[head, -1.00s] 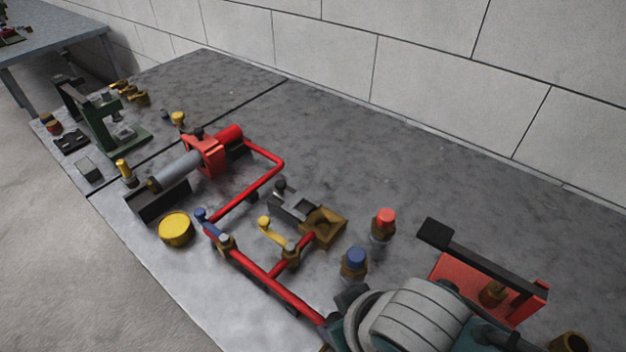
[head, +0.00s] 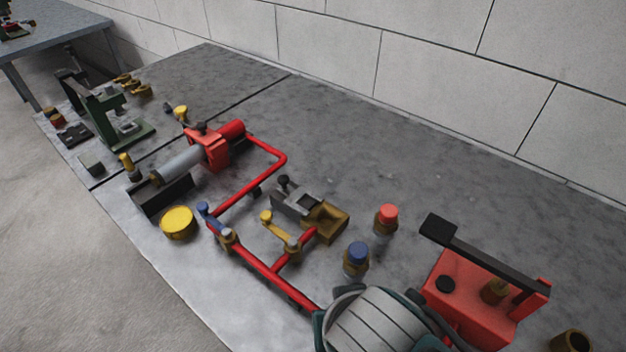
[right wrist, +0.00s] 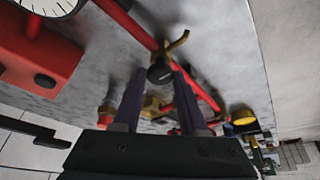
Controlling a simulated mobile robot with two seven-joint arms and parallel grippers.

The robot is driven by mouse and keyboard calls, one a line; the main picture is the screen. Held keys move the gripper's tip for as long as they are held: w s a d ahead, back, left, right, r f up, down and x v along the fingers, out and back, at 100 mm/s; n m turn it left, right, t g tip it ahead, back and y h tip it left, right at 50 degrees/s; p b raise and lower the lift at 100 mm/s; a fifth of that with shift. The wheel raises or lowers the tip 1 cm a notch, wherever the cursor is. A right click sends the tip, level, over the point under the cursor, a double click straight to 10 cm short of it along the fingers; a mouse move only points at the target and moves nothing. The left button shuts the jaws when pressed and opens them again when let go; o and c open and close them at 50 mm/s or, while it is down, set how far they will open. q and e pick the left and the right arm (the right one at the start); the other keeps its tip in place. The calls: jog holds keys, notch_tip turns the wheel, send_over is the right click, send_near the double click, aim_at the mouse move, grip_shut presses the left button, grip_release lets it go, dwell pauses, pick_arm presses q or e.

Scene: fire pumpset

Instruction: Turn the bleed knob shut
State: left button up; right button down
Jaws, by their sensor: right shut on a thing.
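A round black knob (right wrist: 160,73), which looks like the bleed knob, sits by a red pipe and a brass-coloured lever in the right wrist view. My right gripper (right wrist: 161,84) has its two dark fingers on either side of this knob and is shut on it. The knob's pointing and how far it is turned cannot be told. In the head view my right arm covers the spot at the bottom, so the held knob and fingertips are hidden there. My left gripper is in neither view.
The red pipe (head: 265,269) carries a blue-lever valve (head: 226,237) and a yellow-lever valve (head: 292,248). Blue-capped (head: 357,254) and red-capped (head: 386,216) fittings stand nearby. A red tank (head: 470,297) with a black handle is at right. The bench's back is clear.

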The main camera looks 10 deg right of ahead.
jog(key=shift+c, duration=2.2)
grip_release()
jog(key=p+v, duration=0.3)
jog(key=v, duration=0.7)
jog(key=shift+p, duration=0.3)
jog(key=shift+d, duration=0.1)
